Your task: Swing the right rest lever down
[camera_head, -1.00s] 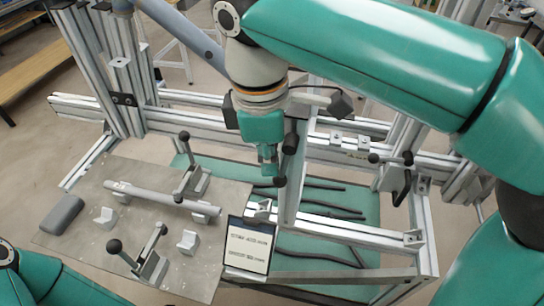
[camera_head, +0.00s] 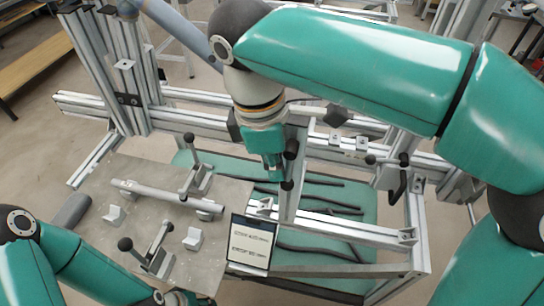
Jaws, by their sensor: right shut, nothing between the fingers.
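My right gripper (camera_head: 274,172) points down, shut and empty, beside the upright aluminium post (camera_head: 291,195) in the middle of the frame. Two black knobs (camera_head: 291,149) show at this post, close to the gripper's right side; I cannot tell whether they touch it. A lever with black knobs (camera_head: 387,160) sits on the right side of the frame, apart from the gripper, lying nearly level. I cannot tell which of these is the right rest lever. My left arm comes in at the bottom left; the end of it (camera_head: 178,298) is cut off by the lower edge.
A grey plate (camera_head: 95,240) at the left carries a tube (camera_head: 165,195), small blocks and two upright levers with black knobs (camera_head: 188,137). A tablet-like panel (camera_head: 251,243) stands at the plate's right edge. Dark rods (camera_head: 325,208) lie on the green mat.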

